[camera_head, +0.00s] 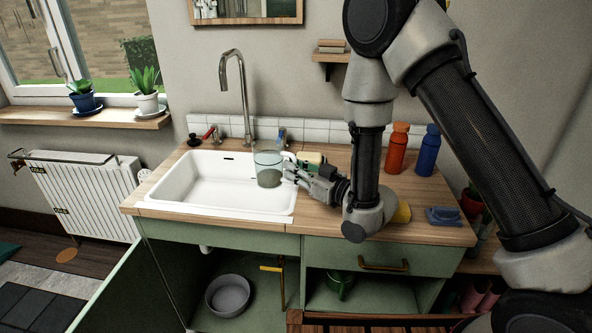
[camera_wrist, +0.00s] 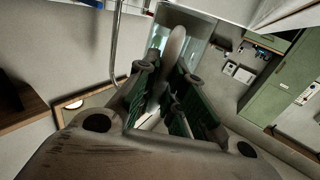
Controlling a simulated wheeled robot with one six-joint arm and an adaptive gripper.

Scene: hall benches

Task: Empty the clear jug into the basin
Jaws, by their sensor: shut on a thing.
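The clear jug (camera_head: 268,160) is upright or nearly so over the right part of the white basin (camera_head: 185,186). Something greyish shows in its lower part; I cannot tell if it is liquid or the basin behind. My gripper (camera_head: 290,171) comes from the right and is shut on the jug's handle. In the wrist view the handle (camera_wrist: 177,45) runs between the fingers of my gripper (camera_wrist: 168,85), and the clear jug wall (camera_wrist: 196,50) lies beyond. The basin's inside looks bare where it shows.
A tall curved tap (camera_head: 243,95) stands behind the basin. An orange bottle (camera_head: 397,148) and a blue bottle (camera_head: 427,150) stand at the right of the wooden counter (camera_head: 440,190). A blue thing (camera_head: 443,215) lies near the front edge. A grey bowl (camera_head: 228,294) is in the open cupboard below.

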